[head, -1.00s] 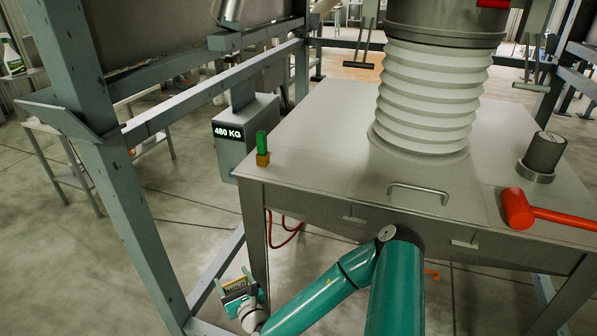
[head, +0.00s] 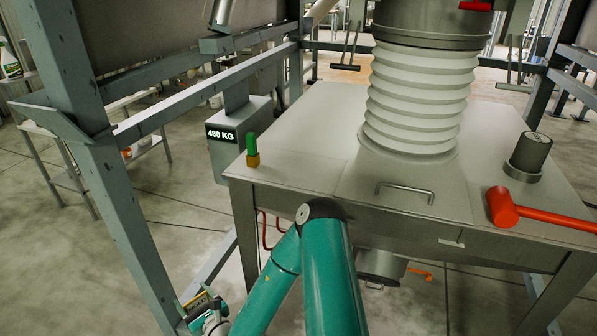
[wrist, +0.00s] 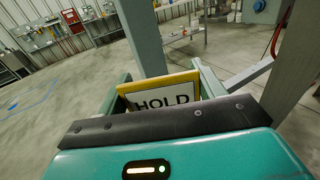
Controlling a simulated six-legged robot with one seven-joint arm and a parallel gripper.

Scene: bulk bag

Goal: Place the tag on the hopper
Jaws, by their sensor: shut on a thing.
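The tag is a yellow-edged plate with a white face reading HOLD (wrist: 165,97), held between the jaws of my gripper (wrist: 160,92) in the wrist view. In the head view my gripper (head: 200,312) is low at the bottom left, beside the grey frame post, with the tag (head: 197,305) in it. The hopper (head: 300,170) is the grey steel table-like body with a flat top, a front handle and a white bellows rising from it. My gripper is below and to the left of its top, apart from it. The tag's lower part is hidden by my gripper.
A red mallet (head: 530,212) and a grey cylinder (head: 527,155) lie on the hopper top at right. A small green and yellow block (head: 252,150) stands at its left corner. A 480 KG display (head: 222,134) hangs beside it. A grey post (head: 120,215) stands at left.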

